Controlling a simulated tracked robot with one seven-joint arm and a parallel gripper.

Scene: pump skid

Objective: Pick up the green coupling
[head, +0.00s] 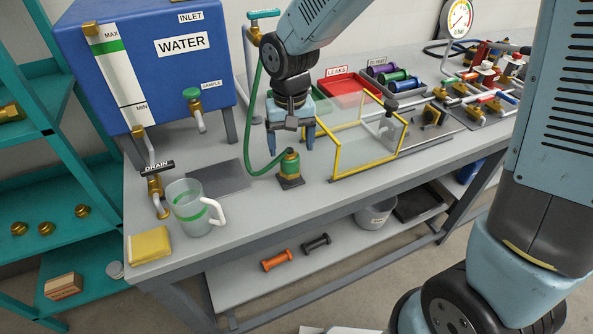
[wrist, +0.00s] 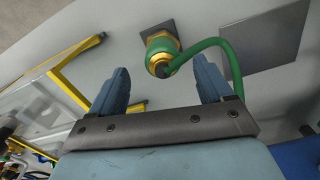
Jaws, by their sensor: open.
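A green coupling (head: 290,163) with a brass collar stands upright on a small dark square base on the bench. A green hose runs from it up to the back left. In the wrist view the coupling (wrist: 160,45) lies just beyond the fingertips, between their lines, with the hose curving off to the right. My gripper (head: 290,137) points down, open and empty, just above the coupling. In the wrist view its two fingers (wrist: 161,72) are spread wide with nothing between them.
A yellow-framed clear guard (head: 338,158) stands close on the right. A dark plate (head: 216,178), a glass jug (head: 188,208) and a yellow sponge (head: 149,246) are on the left. The blue water tank (head: 145,60) and a red tray (head: 347,94) stand behind.

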